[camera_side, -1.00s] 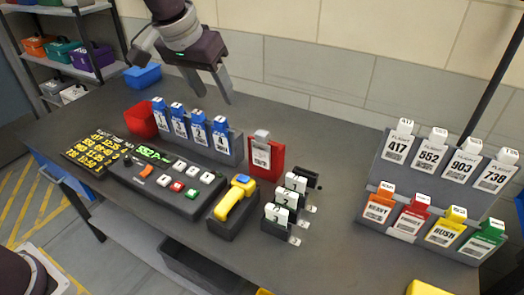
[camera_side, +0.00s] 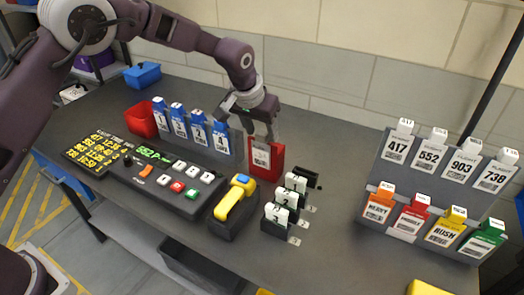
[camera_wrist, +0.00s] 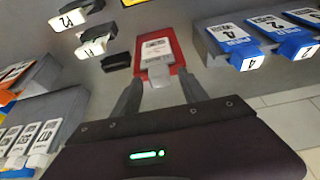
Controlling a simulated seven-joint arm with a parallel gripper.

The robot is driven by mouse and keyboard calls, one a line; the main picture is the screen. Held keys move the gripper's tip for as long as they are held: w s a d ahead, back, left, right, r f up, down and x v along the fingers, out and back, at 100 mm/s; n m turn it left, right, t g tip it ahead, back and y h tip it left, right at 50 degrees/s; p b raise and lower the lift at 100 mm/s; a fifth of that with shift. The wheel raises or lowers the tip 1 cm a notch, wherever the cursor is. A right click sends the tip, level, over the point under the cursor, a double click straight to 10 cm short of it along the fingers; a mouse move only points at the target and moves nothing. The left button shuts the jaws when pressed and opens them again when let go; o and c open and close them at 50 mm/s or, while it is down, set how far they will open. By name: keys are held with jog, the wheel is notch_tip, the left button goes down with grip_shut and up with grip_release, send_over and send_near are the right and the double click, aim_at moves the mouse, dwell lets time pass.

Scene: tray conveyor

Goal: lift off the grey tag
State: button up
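The grey tag (camera_side: 261,157), with a white printed label, stands in a red holder (camera_side: 278,161) near the middle of the table. In the wrist view the tag (camera_wrist: 155,50) shows its pale tab pointing towards my gripper, inside the red holder (camera_wrist: 180,56). My gripper (camera_side: 263,136) is just above the holder in the side view, pointing down. In the wrist view my gripper (camera_wrist: 160,82) has its two fingers apart, one on either side of the tab, with gaps visible. The tab is mostly hidden by the gripper in the side view.
Blue numbered tags (camera_side: 199,131) stand in a rack left of the holder. Small black stands with white numbered cards (camera_side: 283,198) are in front, right. A yellow-handled device (camera_side: 232,203) and a button console (camera_side: 165,178) sit nearer. A tag rack (camera_side: 425,195) stands at right.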

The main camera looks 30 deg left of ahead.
grip_shut()
jog(key=shift+r, duration=0.15)
jog(key=r, duration=0.7)
jog(key=shift+s+r, duration=0.1)
jog(key=shift+s, duration=0.15)
jog(key=s, duration=1.4)
jog(key=shift+f, duration=0.2)
notch_tip(320, 180, up, 6)
jog(key=shift+r, duration=0.25)
